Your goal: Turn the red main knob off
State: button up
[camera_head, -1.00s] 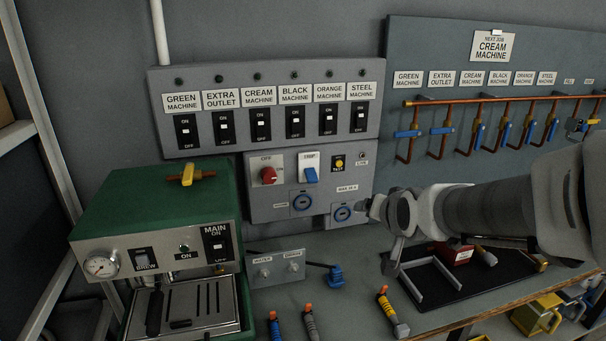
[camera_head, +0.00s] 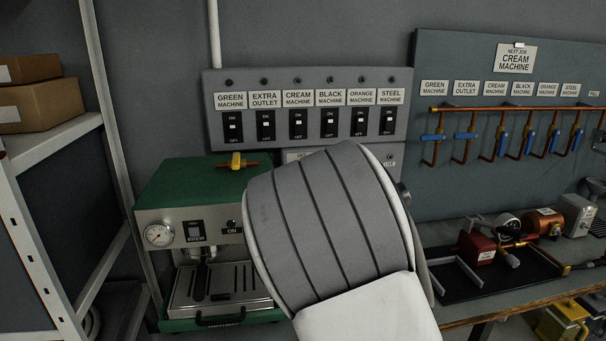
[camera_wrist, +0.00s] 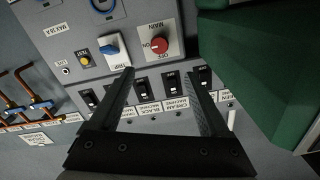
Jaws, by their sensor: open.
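The red main knob (camera_wrist: 159,45) sits on a white plate (camera_wrist: 148,32) lettered MAIN and OFF, in the upside-down wrist view. Its exact pointer angle is hard to tell. My gripper (camera_wrist: 157,73) is open and empty. Its two fingers point at the panel, with the knob showing between and beyond the tips, apart from them as far as I can see. In the head view, my arm hides the knob and my gripper.
A blue trip switch (camera_wrist: 112,48) and yellow test button (camera_wrist: 86,60) are beside the knob. A row of black switches (camera_head: 297,124) is on the upper panel. The green coffee machine (camera_head: 165,195) stands close by. Copper pipes with blue valves (camera_head: 465,135) are at right.

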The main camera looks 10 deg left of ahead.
jog(key=p+x, duration=0.2)
jog(key=x, duration=1.4)
jog(key=shift+w+f, duration=0.1)
jog(key=shift+w, duration=0.2)
grip_shut()
